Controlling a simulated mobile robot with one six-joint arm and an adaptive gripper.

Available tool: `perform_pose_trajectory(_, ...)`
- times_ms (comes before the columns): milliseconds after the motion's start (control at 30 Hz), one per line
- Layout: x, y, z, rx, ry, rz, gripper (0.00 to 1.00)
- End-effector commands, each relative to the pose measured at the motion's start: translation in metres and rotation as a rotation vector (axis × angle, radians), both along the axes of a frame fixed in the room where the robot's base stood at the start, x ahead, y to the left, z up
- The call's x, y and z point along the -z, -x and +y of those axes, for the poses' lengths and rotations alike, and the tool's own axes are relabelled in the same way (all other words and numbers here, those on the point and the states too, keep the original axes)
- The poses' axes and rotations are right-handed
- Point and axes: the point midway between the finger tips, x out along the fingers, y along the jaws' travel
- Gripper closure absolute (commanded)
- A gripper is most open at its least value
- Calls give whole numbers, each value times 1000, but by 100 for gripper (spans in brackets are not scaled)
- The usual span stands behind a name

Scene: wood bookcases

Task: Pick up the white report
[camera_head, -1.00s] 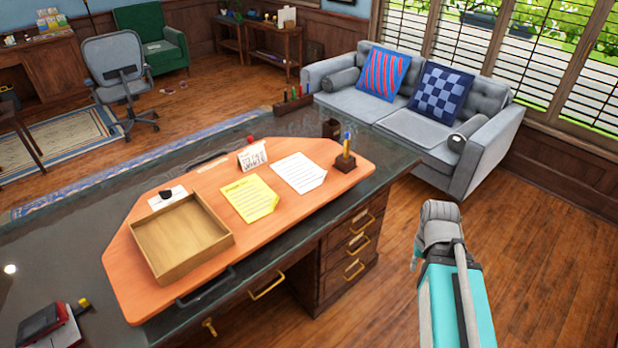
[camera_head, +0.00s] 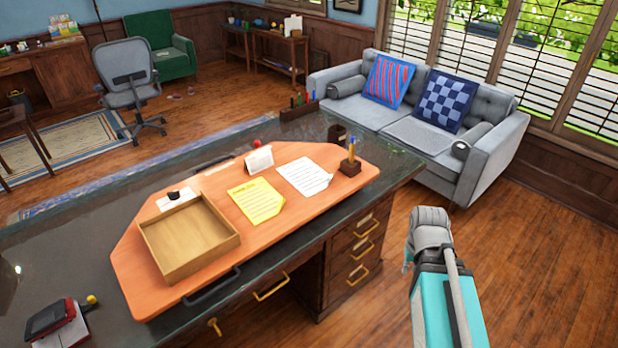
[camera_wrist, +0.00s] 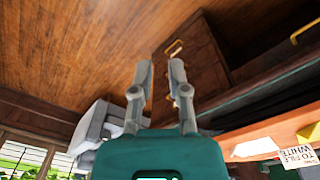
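The white report (camera_head: 304,176) is a printed white sheet lying flat on the orange desk pad (camera_head: 215,283), right of a yellow sheet (camera_head: 256,201). My gripper (camera_wrist: 161,61) shows in the wrist view with its two fingers apart and nothing between them. It is off the desk, with the wood floor and drawer fronts behind it. In the head view my arm is right of the desk, and the fingers cannot be made out there. A pale patch on orange shows at the wrist view's lower right; I cannot tell whether it is the report.
A wooden tray (camera_head: 232,243), a small white card (camera_head: 259,160) and a pen holder (camera_head: 350,167) stand on the pad. The dark desk (camera_head: 75,262) has drawers on its front. A grey sofa (camera_head: 490,166) stands behind at the right. The floor right of the desk is clear.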

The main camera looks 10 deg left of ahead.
Motion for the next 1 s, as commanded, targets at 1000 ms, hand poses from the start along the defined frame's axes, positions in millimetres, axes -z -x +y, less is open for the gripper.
perform_pose_trajectory(1000,20,-201,131,-1632,714,-583,79)
